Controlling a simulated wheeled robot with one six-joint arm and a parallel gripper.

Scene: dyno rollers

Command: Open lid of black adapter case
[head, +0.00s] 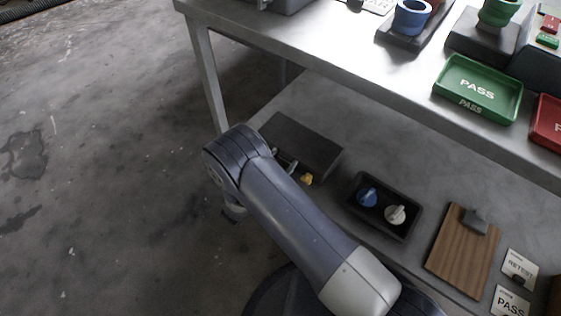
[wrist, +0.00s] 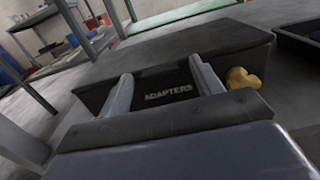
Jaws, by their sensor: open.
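The black adapter case (head: 302,141) lies on the lower shelf with its lid shut, partly hidden by my arm in the head view. In the wrist view the case (wrist: 190,57) fills the middle, and its front carries a label reading ADAPTERS (wrist: 168,92). A yellow piece (wrist: 241,78) sits at the front of the case, right of my fingers; it also shows in the head view (head: 306,179). My gripper (wrist: 158,82) is open, its two grey fingers pointing at the case front on either side of the label. Whether the fingertips touch the case I cannot tell.
A black tray (head: 352,205) with a blue knob (head: 367,197) and a white knob (head: 396,214) stands right of the case. A wooden clipboard (head: 461,250) lies farther right. The upper tabletop (head: 330,52) overhangs the shelf's back, and a table leg (head: 207,85) stands behind left.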

